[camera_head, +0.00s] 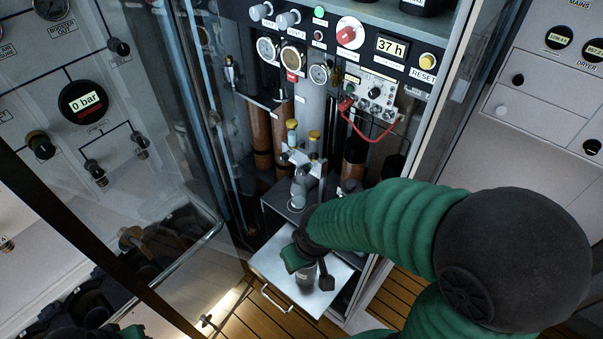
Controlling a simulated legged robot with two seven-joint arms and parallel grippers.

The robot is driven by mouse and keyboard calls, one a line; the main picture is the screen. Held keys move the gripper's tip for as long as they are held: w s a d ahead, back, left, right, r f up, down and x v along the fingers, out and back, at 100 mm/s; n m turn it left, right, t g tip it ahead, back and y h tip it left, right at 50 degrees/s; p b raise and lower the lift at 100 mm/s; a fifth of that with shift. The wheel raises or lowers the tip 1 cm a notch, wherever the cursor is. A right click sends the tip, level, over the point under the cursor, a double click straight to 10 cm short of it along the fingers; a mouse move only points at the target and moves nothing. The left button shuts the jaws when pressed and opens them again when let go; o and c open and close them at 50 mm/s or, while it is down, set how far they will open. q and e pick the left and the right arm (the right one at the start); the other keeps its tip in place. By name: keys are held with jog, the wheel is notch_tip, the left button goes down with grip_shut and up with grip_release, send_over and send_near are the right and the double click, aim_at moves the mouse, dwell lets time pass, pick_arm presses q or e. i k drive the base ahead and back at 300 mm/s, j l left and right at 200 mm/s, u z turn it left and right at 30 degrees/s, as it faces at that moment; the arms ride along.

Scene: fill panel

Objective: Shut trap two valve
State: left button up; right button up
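Two grey knobs, the left one (261,11) and the right one (288,19), sit at the top left of the open cabinet's panel. Their labels are too small to read, so I cannot tell which part is the trap two valve. Two yellow-topped fittings (314,136) stand lower, among the pipes. My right gripper (308,270) is over a pulled-out metal tray (268,264), its fingers around or beside a dark grey cylinder (305,278). I cannot tell whether they grip it. Dark and green parts at the bottom left edge seem to be my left arm; its fingers are unclear.
A glass door (150,100) stands along the cabinet's left side. A red knob (346,36), a 37 h display (391,46) and a yellow reset button (427,61) are on the panel.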

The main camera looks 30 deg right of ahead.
aim_at(305, 168)
jog(key=i+z, duration=0.1)
jog(key=z, duration=0.3)
jog(key=j+z, duration=0.1)
jog(key=z, duration=0.25)
jog(key=i+z, duration=0.1)
jog(key=z, duration=0.3)
